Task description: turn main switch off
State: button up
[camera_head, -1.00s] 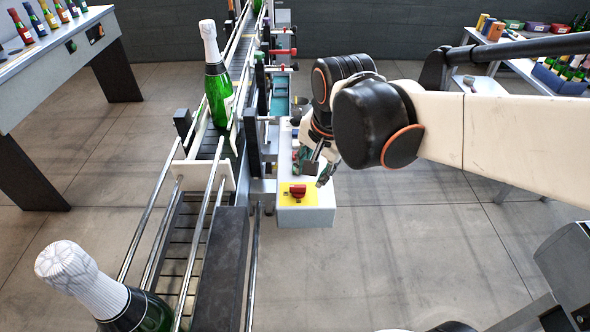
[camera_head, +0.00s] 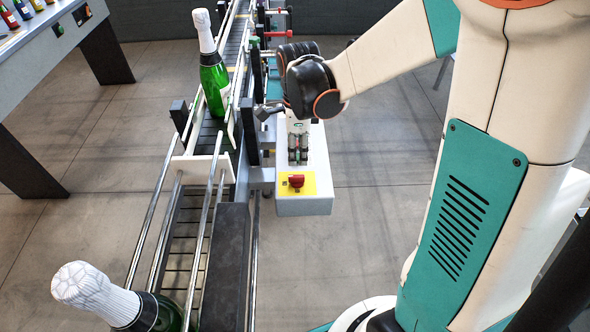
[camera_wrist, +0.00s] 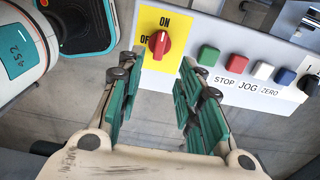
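The main switch is a red rotary knob (camera_wrist: 160,43) on a yellow plate (camera_wrist: 150,20) marked ON above the knob and OFF to its left. Its grip stands roughly upright in the wrist view, in line with ON. In the head view the red knob (camera_head: 296,181) is at the near end of the white control box (camera_head: 305,207). My gripper (camera_wrist: 158,66) is open and empty. Its teal-padded fingers are spread to either side below the knob in the wrist view, apart from it. In the head view my gripper (camera_head: 298,150) is just beyond the yellow plate, over the box.
Green, red, white and blue buttons (camera_wrist: 235,64) line the panel right of the switch, labelled STOP, JOG and ZERO. The conveyor (camera_head: 190,225) with rails runs left of the box. A green bottle (camera_head: 214,78) stands on it, and another white-capped bottle (camera_head: 95,290) is nearer.

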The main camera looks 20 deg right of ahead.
aim_at(297, 176)
notch_tip(297, 176, down, 10)
jog(key=b, duration=0.3)
jog(key=shift+r, duration=0.25)
grip_shut()
